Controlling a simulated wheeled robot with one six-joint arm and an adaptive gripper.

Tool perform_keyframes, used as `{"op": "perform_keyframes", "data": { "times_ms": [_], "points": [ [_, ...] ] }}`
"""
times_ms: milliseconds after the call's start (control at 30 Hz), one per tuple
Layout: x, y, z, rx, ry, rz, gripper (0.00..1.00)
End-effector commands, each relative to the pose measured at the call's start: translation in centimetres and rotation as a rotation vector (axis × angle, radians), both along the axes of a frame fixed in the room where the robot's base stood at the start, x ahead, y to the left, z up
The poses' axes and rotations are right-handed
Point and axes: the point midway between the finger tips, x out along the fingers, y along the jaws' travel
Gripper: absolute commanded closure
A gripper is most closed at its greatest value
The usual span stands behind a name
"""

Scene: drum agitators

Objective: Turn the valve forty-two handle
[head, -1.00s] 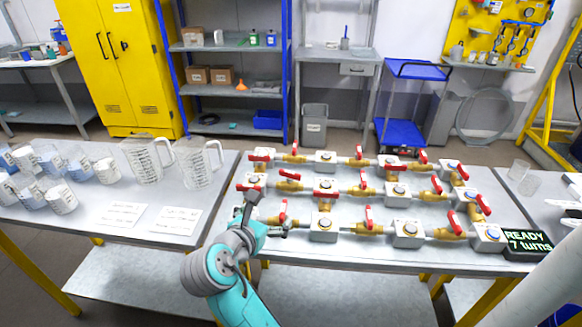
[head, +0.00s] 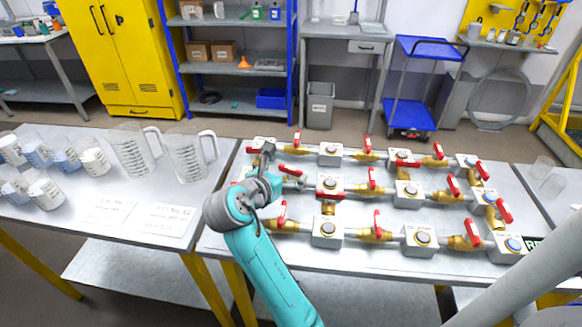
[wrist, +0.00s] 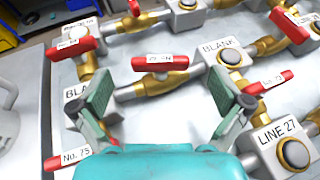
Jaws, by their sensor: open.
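A pipe manifold of brass valves with red handles stands on the table. I cannot read "forty-two" on any handle. In the wrist view my gripper (wrist: 167,100) is open and empty, its two green-padded fingers apart above the manifold. A red handle (wrist: 160,62) on a brass valve lies ahead, between the finger directions, its label unclear. A handle marked No. 75 (wrist: 68,158) is at lower left. Other red handles are at the left (wrist: 75,48) and right (wrist: 268,82). In the head view my gripper (head: 277,166) is over the manifold's left end, partly hiding valves there.
White blocks marked BLANK (wrist: 222,55) and LINE 27 (wrist: 283,148) join the pipes. Measuring jugs (head: 187,158) and cups stand on the left table beside paper sheets (head: 160,220).

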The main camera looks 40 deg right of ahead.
Motion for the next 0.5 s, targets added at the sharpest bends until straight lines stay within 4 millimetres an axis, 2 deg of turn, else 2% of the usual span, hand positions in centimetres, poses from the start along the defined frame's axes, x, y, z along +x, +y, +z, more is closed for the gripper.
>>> {"op": "perform_keyframes", "data": {
  "times_ms": [200,500],
  "points": [
    [0.9,-2.8,-1.3,0.001,0.001,-0.002,0.00],
    [1.4,-4.0,-1.8,0.000,-0.001,0.001,0.00]
  ]
}}
